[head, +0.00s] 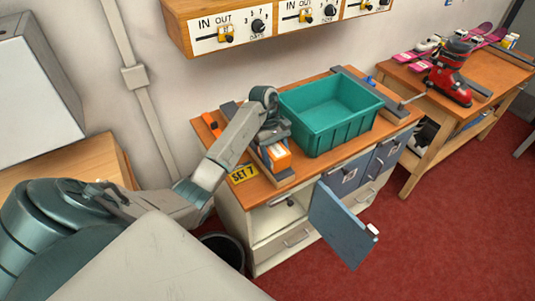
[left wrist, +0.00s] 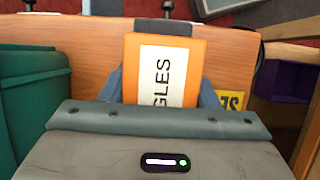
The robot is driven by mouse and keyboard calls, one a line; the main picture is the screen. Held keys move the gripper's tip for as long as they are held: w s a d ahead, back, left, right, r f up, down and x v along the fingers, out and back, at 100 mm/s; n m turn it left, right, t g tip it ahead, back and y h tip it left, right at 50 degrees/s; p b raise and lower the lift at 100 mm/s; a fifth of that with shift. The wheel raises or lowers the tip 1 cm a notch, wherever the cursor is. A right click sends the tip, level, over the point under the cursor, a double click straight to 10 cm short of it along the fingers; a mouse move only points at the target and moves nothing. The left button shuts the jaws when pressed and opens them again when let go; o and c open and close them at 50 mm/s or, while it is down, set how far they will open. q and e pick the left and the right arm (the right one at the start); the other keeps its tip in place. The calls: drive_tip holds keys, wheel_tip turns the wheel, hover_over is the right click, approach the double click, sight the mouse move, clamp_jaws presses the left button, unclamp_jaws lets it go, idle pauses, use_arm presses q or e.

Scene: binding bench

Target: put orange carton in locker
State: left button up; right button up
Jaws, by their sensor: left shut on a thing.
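The orange carton (head: 280,158) is at the left part of the bench, near its front edge. In the left wrist view the carton (left wrist: 193,58) shows its orange face and a white label reading "GLES". My left gripper (head: 275,143) is shut on it, with a blue-grey finger on each side. I cannot tell whether the carton touches the bench top. The locker (head: 281,216) is the pale compartment under the bench's left end, and its blue door (head: 343,226) stands open, swung out to the front. My right gripper is not in view.
A green bin (head: 322,138) stands on the bench to the right of the carton. A yellow "SET 7" sign (head: 243,174) is at the bench's left front. Shut blue doors (head: 347,178) are right of the open one. A dark waste bin (head: 224,245) stands on the floor left.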

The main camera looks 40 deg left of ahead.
use_arm(q)
drive_tip(key=shift+d+r, duration=0.1)
drive_tip(key=shift+d, duration=0.05)
drive_tip(key=shift+s+d+f, duration=0.1)
drive_tip(key=shift+s+f, duration=0.05)
drive_tip(key=shift+f, duration=0.05)
drive_tip(key=o, duration=0.9)
drive_tip(key=shift+r, duration=0.1)
drive_tip(key=shift+o, duration=0.8)
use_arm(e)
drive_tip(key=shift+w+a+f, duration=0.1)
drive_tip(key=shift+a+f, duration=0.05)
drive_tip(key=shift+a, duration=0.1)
